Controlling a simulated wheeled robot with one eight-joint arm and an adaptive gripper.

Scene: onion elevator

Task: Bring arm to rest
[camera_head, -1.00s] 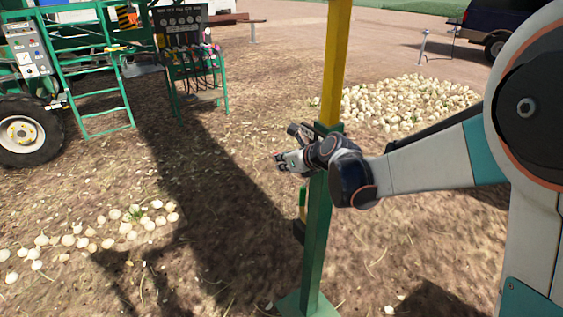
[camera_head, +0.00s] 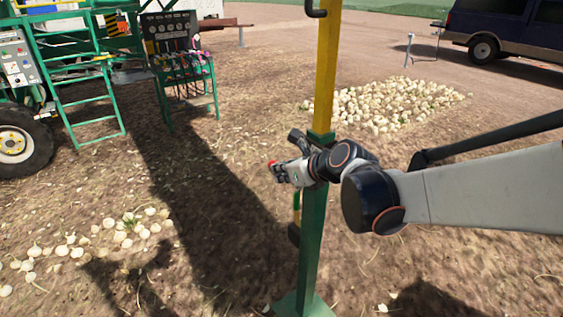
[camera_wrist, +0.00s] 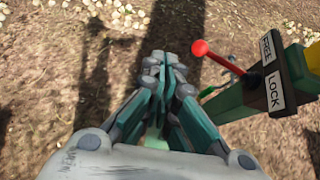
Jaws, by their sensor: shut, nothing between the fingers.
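My arm reaches in from the right in the head view. My gripper (camera_head: 281,172) is at the left side of the green and yellow post (camera_head: 314,240), partly in front of it. In the wrist view my gripper (camera_wrist: 164,62) is shut with nothing in it, its fingers together over bare soil. A lever with a red knob (camera_wrist: 200,47) stands just right of the fingers, apart from them. The lever runs to a dark plate marked FREE and LOCK (camera_wrist: 272,75) on the post.
A machine with a green ladder (camera_head: 88,100) and a control stand (camera_head: 178,55) are at the back left. Onions lie in a row (camera_head: 120,235) at the left and a heap (camera_head: 385,105) behind the post. A dark vehicle (camera_head: 510,28) is at the far right.

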